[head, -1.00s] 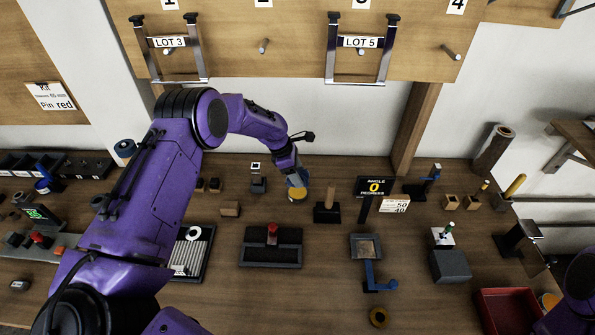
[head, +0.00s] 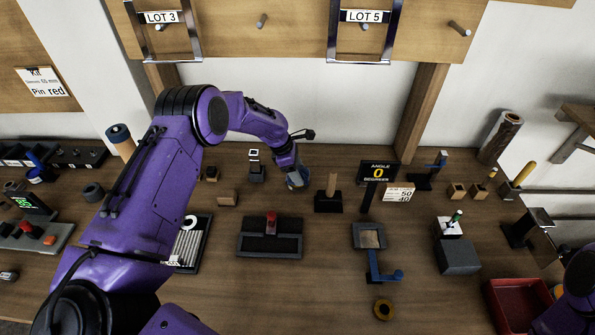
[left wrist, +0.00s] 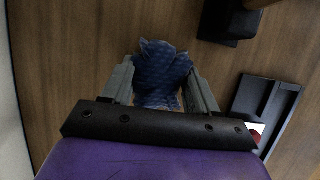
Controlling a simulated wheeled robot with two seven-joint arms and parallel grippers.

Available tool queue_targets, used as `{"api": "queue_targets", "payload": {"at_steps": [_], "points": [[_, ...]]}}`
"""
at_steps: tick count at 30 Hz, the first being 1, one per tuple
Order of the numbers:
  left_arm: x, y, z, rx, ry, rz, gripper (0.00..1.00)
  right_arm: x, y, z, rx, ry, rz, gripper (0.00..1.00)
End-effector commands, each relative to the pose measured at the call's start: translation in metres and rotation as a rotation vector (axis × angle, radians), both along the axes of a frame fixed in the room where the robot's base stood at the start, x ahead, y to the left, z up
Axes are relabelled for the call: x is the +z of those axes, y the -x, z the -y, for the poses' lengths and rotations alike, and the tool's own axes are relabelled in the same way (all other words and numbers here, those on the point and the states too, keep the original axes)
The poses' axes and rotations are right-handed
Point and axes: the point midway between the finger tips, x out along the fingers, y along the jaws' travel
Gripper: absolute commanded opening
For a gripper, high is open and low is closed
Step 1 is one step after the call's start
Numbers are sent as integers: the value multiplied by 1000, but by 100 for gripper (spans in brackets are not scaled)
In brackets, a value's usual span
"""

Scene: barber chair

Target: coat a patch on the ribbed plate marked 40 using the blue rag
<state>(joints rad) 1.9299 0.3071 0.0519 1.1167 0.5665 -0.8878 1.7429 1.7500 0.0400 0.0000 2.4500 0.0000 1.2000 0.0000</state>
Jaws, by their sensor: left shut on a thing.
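The ribbed plate (head: 190,245) lies on the bench at centre left, dark-framed with pale ribs. My left arm covers part of it, and I cannot read a 40 on it. My left gripper (head: 297,180) is beyond the plate and to its right, low over the back of the bench. It is shut on the blue rag (left wrist: 160,75), which is bunched between the fingers in the left wrist view and also shows in the head view (head: 295,178). What lies under the rag is hidden. Only part of my right arm shows at lower right; its gripper is not in view.
A dark tray with a red-handled block (head: 271,223) stands right of the plate. A wooden-handled block (head: 329,195), an angle sign (head: 378,173) and a card reading 50 and 40 (head: 397,193) stand farther right. A red bin (head: 517,305) is at lower right.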

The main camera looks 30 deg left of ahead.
Motion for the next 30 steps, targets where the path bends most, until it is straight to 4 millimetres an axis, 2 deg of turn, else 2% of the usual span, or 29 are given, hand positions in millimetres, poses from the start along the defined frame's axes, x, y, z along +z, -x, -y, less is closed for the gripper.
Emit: {"api": "queue_targets", "payload": {"at_steps": [30], "points": [[-10,0,0,0,0,0,35,-6,0,0,0,0,0,43]]}}
